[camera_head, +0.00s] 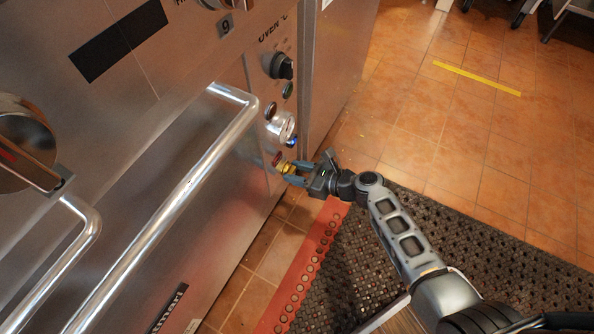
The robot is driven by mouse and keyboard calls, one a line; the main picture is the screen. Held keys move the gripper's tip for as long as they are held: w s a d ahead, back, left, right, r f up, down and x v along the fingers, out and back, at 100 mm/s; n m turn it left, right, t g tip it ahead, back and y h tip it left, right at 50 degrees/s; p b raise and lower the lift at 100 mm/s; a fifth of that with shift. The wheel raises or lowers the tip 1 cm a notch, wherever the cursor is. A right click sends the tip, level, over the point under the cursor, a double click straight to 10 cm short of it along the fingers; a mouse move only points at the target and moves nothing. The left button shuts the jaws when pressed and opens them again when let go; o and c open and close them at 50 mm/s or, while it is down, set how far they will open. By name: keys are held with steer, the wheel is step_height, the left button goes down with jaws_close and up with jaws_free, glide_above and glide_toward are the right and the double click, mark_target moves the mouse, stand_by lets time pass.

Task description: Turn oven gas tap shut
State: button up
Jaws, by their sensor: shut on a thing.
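The oven's steel front (220,215) fills the left of the head view. A small brass gas tap (286,168) with a red part beside it sits low on the oven's right-hand control strip. My gripper (293,172) reaches it from the right and is shut on the tap; the fingers partly hide it. Above the tap are a silver knob (281,127) with a blue mark and a black oven knob (279,66). The exact angle of the tap is too small to tell.
A long oven door handle (190,180) sticks out left of the tap. A dark perforated mat (350,255) with a red edge lies on the tiled floor (440,120). The floor at the upper right is mostly clear, with wheeled things at the top edge.

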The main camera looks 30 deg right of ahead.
steer(key=shift+r, duration=0.1)
steer(key=shift+d+r+m+y+p, duration=0.1)
steer(key=shift+m+y+p, duration=0.4)
steer(key=shift+m+p, duration=0.35)
steer(key=shift+m+g+y+p, duration=0.4)
steer(key=shift+m+p, duration=0.05)
steer(key=shift+p, duration=0.15)
steer(key=shift+w+d+f+m+y+b, duration=0.15)
steer(key=shift+m+y+b, duration=0.65)
steer(key=shift+m, duration=1)
steer(key=shift+s+f+m+y+b, duration=0.15)
steer(key=shift+m+y+b, duration=0.3)
steer(key=shift+m+y, duration=1.05)
steer(key=shift+w+d+f+m+y+b, duration=0.2)
steer(key=shift+m+y+b, duration=0.45)
steer(key=shift+m, duration=1.45)
steer(key=shift+a, duration=0.2)
